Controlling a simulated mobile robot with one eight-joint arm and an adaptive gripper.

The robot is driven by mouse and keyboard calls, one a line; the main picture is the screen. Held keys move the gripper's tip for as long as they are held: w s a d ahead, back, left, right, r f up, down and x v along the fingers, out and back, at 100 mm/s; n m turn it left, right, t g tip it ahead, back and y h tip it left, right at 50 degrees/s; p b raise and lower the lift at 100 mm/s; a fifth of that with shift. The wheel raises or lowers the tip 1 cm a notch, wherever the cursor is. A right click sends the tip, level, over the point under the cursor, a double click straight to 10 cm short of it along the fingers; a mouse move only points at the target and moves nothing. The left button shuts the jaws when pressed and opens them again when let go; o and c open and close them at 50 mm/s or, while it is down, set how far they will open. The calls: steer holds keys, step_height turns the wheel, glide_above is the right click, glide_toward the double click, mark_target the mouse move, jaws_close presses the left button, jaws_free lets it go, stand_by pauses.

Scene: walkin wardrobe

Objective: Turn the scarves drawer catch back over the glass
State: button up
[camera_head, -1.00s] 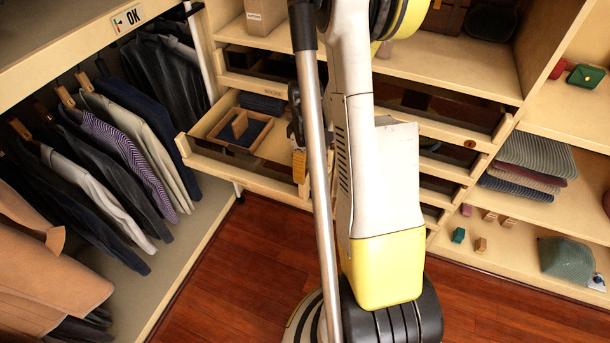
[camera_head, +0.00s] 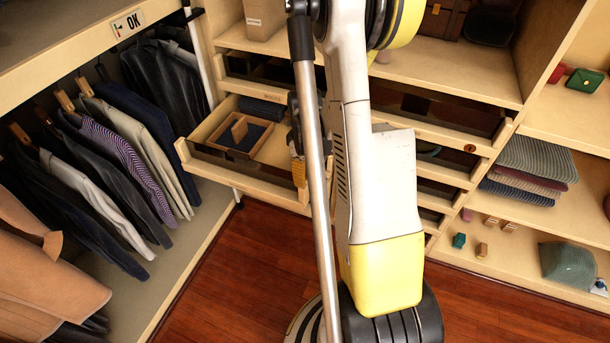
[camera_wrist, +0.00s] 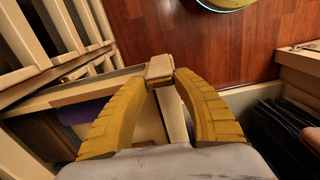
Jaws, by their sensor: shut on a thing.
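My gripper (camera_wrist: 160,72) has yellow ridged fingers, shut on a small tan wooden block (camera_wrist: 159,67) at the edge of a pale wooden drawer. I cannot tell whether this block is the catch. In the head view one yellow finger (camera_head: 298,172) shows at the front right of the pulled-out drawer (camera_head: 225,176); my arm hides the rest. That drawer holds a wooden tray (camera_head: 228,151) and dark folded cloth (camera_head: 262,108). Purple cloth (camera_wrist: 85,111) shows beside the left finger in the wrist view. No label naming the scarves drawer is readable.
Clothes (camera_head: 120,150) hang at the left. More drawers with dark see-through fronts are right of my arm, one bearing a round brown disc (camera_head: 469,148). Shelves with folded knitwear (camera_head: 533,165) stand at the right. The red wooden floor (camera_head: 225,265) is clear in front.

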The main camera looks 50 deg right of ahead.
steer(key=m, duration=0.4)
steer(key=shift+w+m+b, duration=0.25)
steer(key=shift+m+b, duration=0.05)
steer(key=m, duration=0.4)
steer(key=shift+w, duration=0.25)
steer(key=m, duration=0.5)
steer(key=shift+w+d, duration=0.2)
steer(key=shift+w+d+m, duration=0.1)
steer(key=shift+d+m, duration=0.1)
steer(key=shift+m, duration=1.7)
steer(key=o, duration=1.2)
